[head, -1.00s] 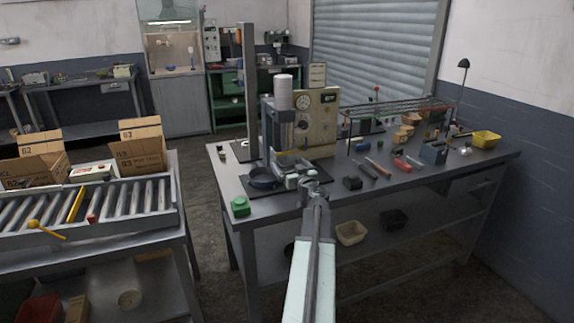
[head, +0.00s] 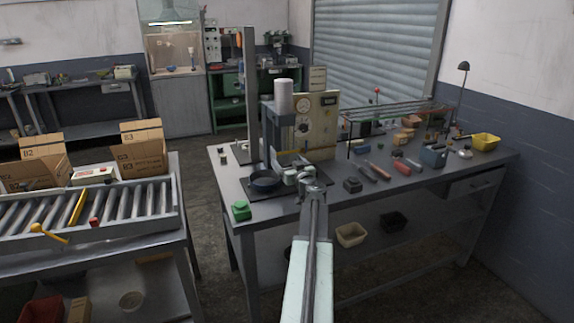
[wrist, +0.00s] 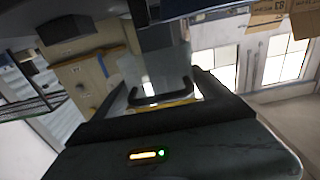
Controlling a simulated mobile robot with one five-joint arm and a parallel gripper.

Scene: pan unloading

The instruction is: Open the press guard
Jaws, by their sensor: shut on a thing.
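The press (head: 315,120) stands on the grey bench, with a pale cylinder (head: 284,97) on top and a yellow bar low at its front. A dark round pan (head: 265,182) sits at its foot on a black mat. My gripper (head: 291,177) is low at the front of the press, beside the pan. In the wrist view, the dark handle (wrist: 163,93) of the press guard lies between my gripper's (wrist: 160,102) jaws, which are shut on it. A clear panel of the press guard (wrist: 131,70) shows behind the handle. Its edges are hard to make out in the head view.
A green button box (head: 240,210) sits at the bench's front left corner. A tall grey post (head: 250,95) rises left of the press. Tools, a black block (head: 352,185) and a wire rack (head: 400,115) occupy the right side. A roller conveyor (head: 130,205) stands at left.

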